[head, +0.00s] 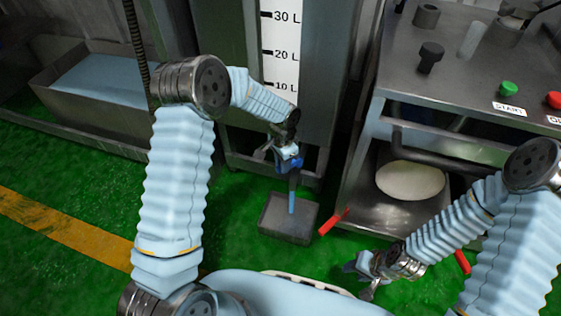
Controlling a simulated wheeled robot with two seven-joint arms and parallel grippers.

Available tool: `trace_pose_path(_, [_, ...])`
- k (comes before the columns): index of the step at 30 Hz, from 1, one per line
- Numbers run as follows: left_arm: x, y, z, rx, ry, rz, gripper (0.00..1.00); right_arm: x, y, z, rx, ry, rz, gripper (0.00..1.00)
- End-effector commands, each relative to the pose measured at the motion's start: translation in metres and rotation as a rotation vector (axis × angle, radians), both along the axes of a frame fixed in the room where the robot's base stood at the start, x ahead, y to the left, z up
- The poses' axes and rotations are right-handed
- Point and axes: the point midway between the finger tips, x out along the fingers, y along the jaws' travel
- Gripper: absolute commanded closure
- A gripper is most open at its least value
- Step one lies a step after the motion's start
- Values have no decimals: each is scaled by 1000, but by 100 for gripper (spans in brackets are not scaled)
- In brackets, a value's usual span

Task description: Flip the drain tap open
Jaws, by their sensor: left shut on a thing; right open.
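The drain tap (290,164) shows as a small blue part low on the front of the tank with the litre scale (280,45). My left gripper (284,153) is at the tap and shut on it; the fingers and tap overlap, so the exact grip is hard to see. A light-blue vertical streak (291,203), which looks like liquid, runs below the tap into a grey open box (271,215) on the floor. My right gripper (364,270) is open and empty, low at the right, away from the tap.
A machine bench (450,75) with a green START button (509,89) and a red button (555,100) stands at the right. Red handles (333,222) stick out near its base. A trough of blue liquid (95,85) is at the left. Green floor lies between.

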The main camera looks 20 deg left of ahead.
Motion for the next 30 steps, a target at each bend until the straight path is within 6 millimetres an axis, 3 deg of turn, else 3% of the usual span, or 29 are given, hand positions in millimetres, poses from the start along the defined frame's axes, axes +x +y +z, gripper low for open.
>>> trace_pose_path(18, [-14,-30,0,0,-2,530,100,-1,2,-19,6,4,4,57])
trace_pose_path(30, [-15,-40,1,-2,-2,692,100,-1,3,-21,6,5,4,57])
